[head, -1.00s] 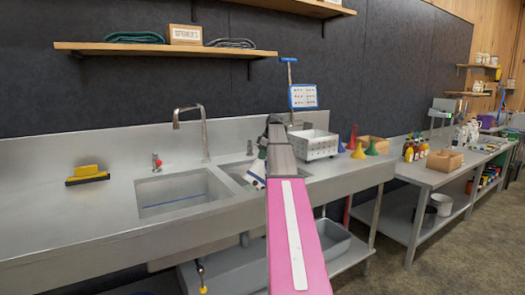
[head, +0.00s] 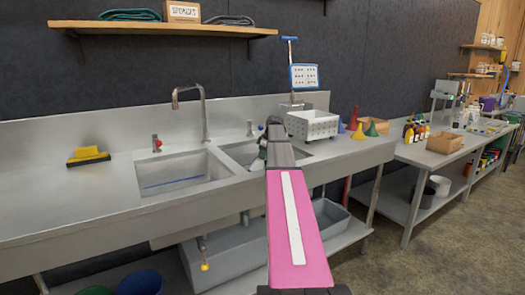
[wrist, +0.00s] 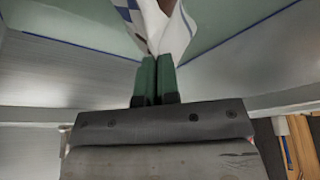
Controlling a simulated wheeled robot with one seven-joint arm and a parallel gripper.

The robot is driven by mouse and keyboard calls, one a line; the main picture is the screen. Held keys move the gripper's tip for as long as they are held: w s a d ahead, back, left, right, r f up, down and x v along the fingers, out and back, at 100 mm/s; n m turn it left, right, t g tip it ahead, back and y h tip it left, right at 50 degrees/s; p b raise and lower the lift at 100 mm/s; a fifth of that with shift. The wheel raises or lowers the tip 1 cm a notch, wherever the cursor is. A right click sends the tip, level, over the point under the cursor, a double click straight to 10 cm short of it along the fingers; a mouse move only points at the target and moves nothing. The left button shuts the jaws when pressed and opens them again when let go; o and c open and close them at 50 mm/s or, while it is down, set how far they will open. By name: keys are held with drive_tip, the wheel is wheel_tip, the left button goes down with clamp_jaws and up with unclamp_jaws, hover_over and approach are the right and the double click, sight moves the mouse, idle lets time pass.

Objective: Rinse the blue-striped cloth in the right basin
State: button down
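The blue-striped cloth (wrist: 165,25) is white with blue patches and hangs bunched from my gripper (wrist: 157,68). The gripper's green fingers are close together on the cloth. In the head view, my gripper (head: 262,152) is at the right basin (head: 236,151), and my arm hides much of that basin. The cloth is mostly hidden there. In the wrist view, greenish surfaces with blue edge lines lie on both sides of the cloth. I cannot tell whether the cloth touches water. The left basin (head: 180,172) is open to view and holds no cloth that I can see.
A tall faucet (head: 204,115) stands behind the basins, with a red-knobbed tap (head: 157,144) at left. A white perforated box (head: 312,124) and coloured funnels (head: 358,130) stand to the right. A yellow brush-like tool (head: 88,156) lies on the left counter.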

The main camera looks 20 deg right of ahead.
wheel_tip(320, 180, down, 5)
drive_tip(key=shift+f, duration=0.1)
idle(0.4)
drive_tip(key=shift+a, duration=0.1)
drive_tip(key=a+f, duration=0.1)
drive_tip(key=a, duration=0.6)
drive_tip(key=d, duration=1.4)
drive_tip(key=shift+w+f, duration=0.25)
drive_tip(key=shift+w, duration=0.15)
idle(3.3)
